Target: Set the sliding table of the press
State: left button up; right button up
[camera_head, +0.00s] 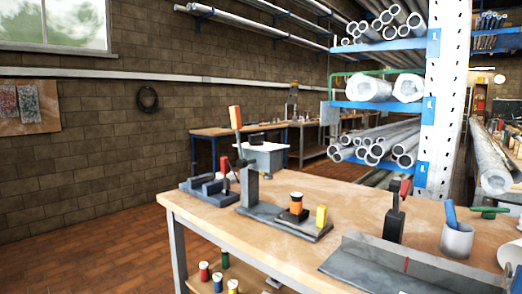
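The press stands on the wooden workbench (330,215) in the middle of the view. It has a long dark grey base (265,212), an upright grey column (250,188) and a raised lever with an orange handle (235,117). The sliding table looks to be the dark block (292,215) on the base, to the right of the column. An orange and black piece (296,203) with a pale top sits on it. A yellow block (321,217) stands upright at the base's right end. Neither of my grippers is in view.
A blue-grey fixture (205,190) with a red handle stands left of the press. To its right are a dark toggle clamp (394,222), a grey angled plate (400,268) and a grey cup (457,240) holding tools. Coloured spools (217,282) sit on the lower shelf. Pipe racks (380,105) stand behind.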

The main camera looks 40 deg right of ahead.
aim_at(314, 226)
jog(key=z, duration=1.05)
